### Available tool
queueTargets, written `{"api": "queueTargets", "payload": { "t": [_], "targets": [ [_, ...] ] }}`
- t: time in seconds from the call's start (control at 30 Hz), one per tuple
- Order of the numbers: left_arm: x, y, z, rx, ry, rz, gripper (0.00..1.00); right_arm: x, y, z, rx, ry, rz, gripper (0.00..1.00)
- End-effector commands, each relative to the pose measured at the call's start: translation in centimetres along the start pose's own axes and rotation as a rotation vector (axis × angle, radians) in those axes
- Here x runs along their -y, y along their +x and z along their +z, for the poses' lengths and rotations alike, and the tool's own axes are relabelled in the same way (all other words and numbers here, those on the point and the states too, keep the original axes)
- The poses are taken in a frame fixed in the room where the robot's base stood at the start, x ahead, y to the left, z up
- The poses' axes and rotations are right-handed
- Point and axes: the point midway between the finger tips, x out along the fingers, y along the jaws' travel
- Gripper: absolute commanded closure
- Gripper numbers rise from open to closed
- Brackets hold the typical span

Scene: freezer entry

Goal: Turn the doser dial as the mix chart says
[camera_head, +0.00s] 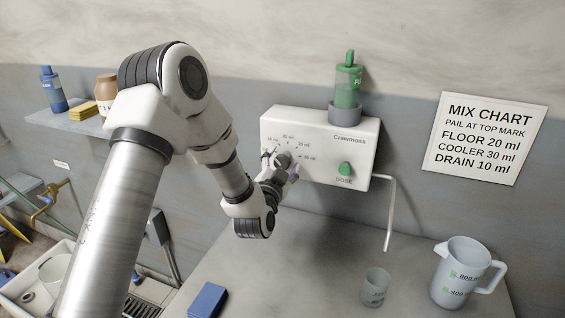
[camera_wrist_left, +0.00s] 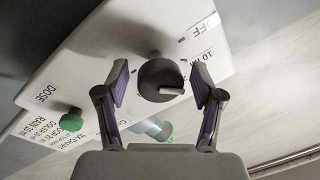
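The doser (camera_head: 330,125) is a white wall box marked Cranmoss, with a green DOSE button (camera_head: 345,169). Its grey round dial (camera_head: 283,160) is partly covered by my left gripper (camera_head: 281,171) in the head view. In the left wrist view the dark dial (camera_wrist_left: 160,80) lies between the two spread fingers, with gaps on both sides. A light pointer bar on it points right in that view. OFF and 10 ml labels show beside it. The mix chart (camera_head: 486,138) reads pail at top mark, FLOOR 20 ml, COOLER 30 ml, DRAIN 10 ml. My right gripper is out of view.
A green bottle (camera_head: 347,84) sits on top of the doser. A bent spout tube (camera_head: 389,215) hangs at its right. A small clear cup (camera_head: 374,288) and a marked jug (camera_head: 461,272) stand on the counter (camera_head: 310,265). A blue block (camera_head: 208,300) lies at front left.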

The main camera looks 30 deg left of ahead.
Motion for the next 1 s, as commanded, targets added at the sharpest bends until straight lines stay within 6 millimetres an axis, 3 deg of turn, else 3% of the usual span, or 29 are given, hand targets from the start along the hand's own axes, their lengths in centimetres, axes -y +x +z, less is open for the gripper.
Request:
{"api": "queueTargets", "payload": {
  "t": [0.27,0.6,0.7,1.0],
  "targets": [
    [-0.1,-1.2,0.1,0.002,0.000,0.002,0.33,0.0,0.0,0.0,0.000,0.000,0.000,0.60],
    [-0.1,-9.4,0.1,0.004,0.001,0.004,0.33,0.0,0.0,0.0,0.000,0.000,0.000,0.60],
    [-0.1,-11.0,0.1,0.003,0.002,0.003,0.33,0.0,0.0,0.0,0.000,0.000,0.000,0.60],
    [0.0,-12.0,0.0,0.001,0.000,0.001,0.33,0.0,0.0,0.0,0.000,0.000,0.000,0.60]
  ]
}}
